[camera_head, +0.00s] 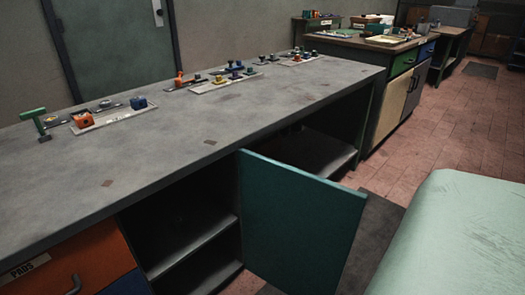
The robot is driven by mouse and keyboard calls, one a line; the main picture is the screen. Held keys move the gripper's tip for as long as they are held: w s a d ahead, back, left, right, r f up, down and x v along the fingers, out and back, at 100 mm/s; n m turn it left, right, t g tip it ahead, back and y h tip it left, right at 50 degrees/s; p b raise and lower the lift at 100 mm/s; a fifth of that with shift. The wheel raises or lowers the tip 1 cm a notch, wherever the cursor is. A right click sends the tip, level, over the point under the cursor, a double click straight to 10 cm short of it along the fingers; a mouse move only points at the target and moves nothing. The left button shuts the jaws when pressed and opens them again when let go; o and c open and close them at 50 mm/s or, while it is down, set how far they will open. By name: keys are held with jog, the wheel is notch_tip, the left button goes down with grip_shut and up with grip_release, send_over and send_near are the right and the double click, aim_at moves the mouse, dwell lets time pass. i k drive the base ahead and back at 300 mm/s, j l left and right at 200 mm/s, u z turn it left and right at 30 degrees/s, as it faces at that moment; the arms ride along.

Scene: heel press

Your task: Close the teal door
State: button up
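The teal door (300,228) is a flat panel on the front of a long grey-topped workbench. It stands open, swung out from the bench front. The open cabinet (192,240) to its left shows dark inner shelves, and another shelf (318,152) shows behind the door's top edge. No handle is visible on the face I see. My gripper is not in view, so its state and its place relative to the door are hidden from me.
The bench top (205,150) carries small tools and knobbed parts along its back. An orange drawer (75,270) is at lower left. A pale green rounded surface (460,240) fills the lower right, near the door. Red tiled floor (425,150) is clear beyond.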

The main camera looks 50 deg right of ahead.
aim_at(300, 228)
jog(key=l+u, duration=0.3)
jog(key=l, duration=0.25)
jog(key=k+l+u, duration=0.15)
jog(key=l+u, duration=0.15)
jog(key=l, duration=0.25)
jog(key=k+l+u, duration=0.1)
jog(key=l, duration=0.3)
jog(key=k+l, duration=0.15)
jog(key=l, duration=0.25)
jog(key=k+l+u, duration=0.15)
jog(key=l, duration=0.2)
jog(key=k+l, duration=0.1)
jog(key=l, duration=0.25)
jog(key=k+l, duration=0.1)
jog(key=l, duration=0.25)
jog(key=k+l, duration=0.1)
jog(key=l, duration=0.25)
jog(key=k+l, duration=0.15)
jog(key=l, duration=0.2)
jog(key=k+l, duration=0.1)
jog(key=l, duration=0.25)
jog(key=k+l+u, duration=0.1)
jog(key=l, duration=0.3)
jog(key=k+l+u, duration=0.1)
jog(key=k+l, duration=0.25)
jog(key=k+l+u, duration=0.1)
jog(key=l, duration=0.25)
jog(key=k, duration=0.1)
